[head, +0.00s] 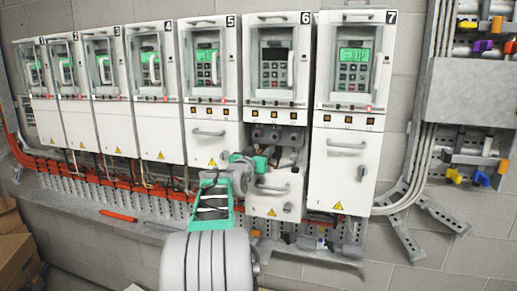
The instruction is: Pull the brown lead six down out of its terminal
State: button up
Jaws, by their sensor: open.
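Drive six (284,70) is a white cabinet with a keypad and dark display, labelled 6. Its lower front is partly uncovered, showing a dark terminal area (268,135) with several small round parts. A small brownish piece (287,157) shows in that opening and may be the brown lead; it is too small and partly covered to be sure. My gripper (262,162), with green and dark parts, is open at the left side of this opening, close to the brownish piece. Contact cannot be told. The gripper and wrist hide part of the terminals.
Drive five (212,75) and drive seven (350,85) stand close on either side, with closed lower covers and handles. Orange cables (90,172) run low along the left. A red tool (118,216) lies on the ledge. Grey conduits (420,150) and struts stand at the right.

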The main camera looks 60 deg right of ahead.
grip_shut()
dwell(0.5)
jog(key=shift+f, duration=0.15)
dwell(0.9)
